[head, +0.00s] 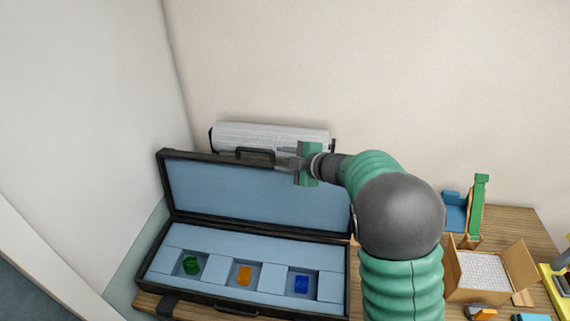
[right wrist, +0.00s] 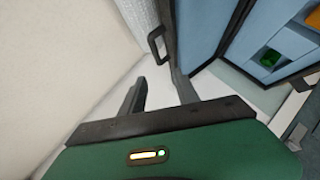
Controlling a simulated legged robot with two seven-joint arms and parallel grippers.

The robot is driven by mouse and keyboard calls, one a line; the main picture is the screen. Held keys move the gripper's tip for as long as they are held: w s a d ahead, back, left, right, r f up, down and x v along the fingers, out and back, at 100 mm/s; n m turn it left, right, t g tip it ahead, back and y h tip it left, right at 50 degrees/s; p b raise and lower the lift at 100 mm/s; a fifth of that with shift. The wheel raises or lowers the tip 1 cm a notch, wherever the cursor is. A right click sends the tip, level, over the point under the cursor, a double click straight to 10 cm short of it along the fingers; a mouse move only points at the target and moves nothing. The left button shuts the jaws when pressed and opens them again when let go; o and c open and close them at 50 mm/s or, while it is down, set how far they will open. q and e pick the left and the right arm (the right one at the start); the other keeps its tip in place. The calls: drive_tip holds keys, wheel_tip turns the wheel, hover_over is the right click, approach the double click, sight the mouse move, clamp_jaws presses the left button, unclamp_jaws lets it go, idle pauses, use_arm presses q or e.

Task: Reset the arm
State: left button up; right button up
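My right arm comes in from the right in the head view, and its green gripper (head: 284,160) is above the top edge of the open case lid, near the black handle (head: 255,153). In the right wrist view the two dark fingers (right wrist: 158,86) stand apart with nothing between them. The black case (head: 248,307) stands open with a light blue lining. Its three compartments hold a green piece (head: 191,265), an orange piece (head: 244,276) and a blue piece (head: 301,284). The left gripper is not in view.
A whitish ribbed object (head: 270,137) stands behind the lid against the wall. Right of my arm, a wooden table (head: 515,222) carries an open cardboard box (head: 463,295), a green upright piece (head: 477,205) and a blue item (head: 454,211). A wall is close on the left.

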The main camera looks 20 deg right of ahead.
drive_tip(key=shift+s+r, duration=0.1)
drive_tip(key=shift+s, duration=0.1)
drive_tip(key=shift+a, duration=0.1)
drive_tip(key=s+f+m+g+h+b, duration=0.1)
drive_tip(key=s+f+m+h+b, duration=0.1)
drive_tip(key=s+f+m+b, duration=0.4)
drive_tip(key=s+f+m+g+h+b, duration=0.1)
drive_tip(key=s+f+m+h, duration=0.2)
drive_tip(key=f, duration=0.5)
drive_tip(key=s+a+f+m+g+b, duration=0.2)
drive_tip(key=s+f, duration=0.4)
drive_tip(key=s, duration=0.4)
drive_tip(key=s+a+f+m+g+y+b, duration=0.1)
drive_tip(key=s+a+f+m+g, duration=0.3)
drive_tip(key=s, duration=0.6)
wheel_tip(320, 180, down, 4)
drive_tip(key=a+g+b, duration=0.1)
drive_tip(key=a, duration=0.1)
drive_tip(key=shift+s+a+r+m+g+b, duration=0.25)
drive_tip(key=shift+s+a+m+g+b, duration=0.05)
drive_tip(key=shift+a+m+g+b, duration=0.1)
